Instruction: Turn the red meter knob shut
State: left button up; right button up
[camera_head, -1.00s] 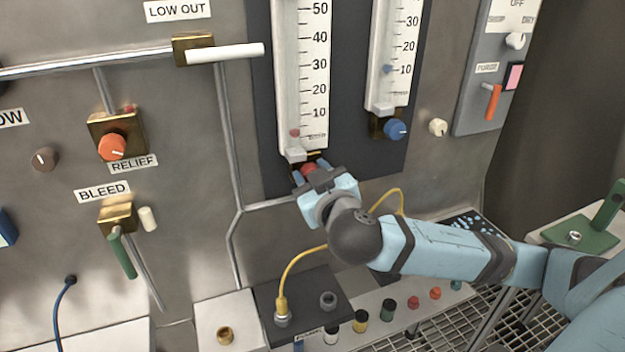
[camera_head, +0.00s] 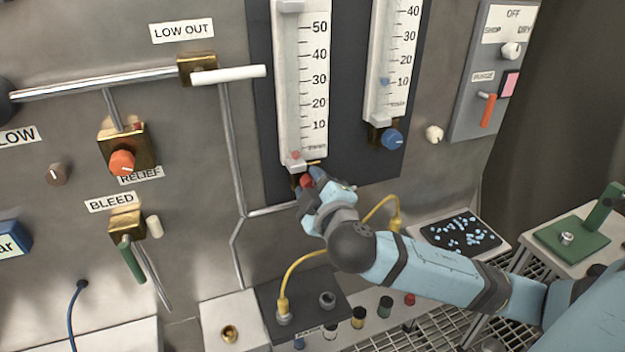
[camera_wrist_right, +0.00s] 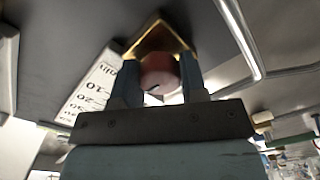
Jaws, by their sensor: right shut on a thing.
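The red meter knob (camera_head: 305,180) sits on a brass block under the left, larger meter (camera_head: 302,90). My right gripper (camera_head: 311,182) is shut on the knob, with its wrist turned. In the right wrist view the knob (camera_wrist_right: 160,76) lies between the two blue fingers, its dark pointer mark showing, with the brass block (camera_wrist_right: 158,40) behind it. The meter's red float (camera_head: 295,155) rests near the bottom of the tube, below the 10 mark. Part of the knob is hidden by the fingers in the head view. My left gripper is not in view.
A blue knob (camera_head: 391,139) sits under the smaller meter to the right. A white lever (camera_head: 228,75) and steel pipes lie to the left. A yellow hose (camera_head: 300,262) loops below my right arm, above a shelf with several coloured caps.

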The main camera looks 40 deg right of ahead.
dwell(0.3)
jog(key=o, duration=0.9)
jog(key=p+v, duration=0.5)
jog(key=v, duration=0.9)
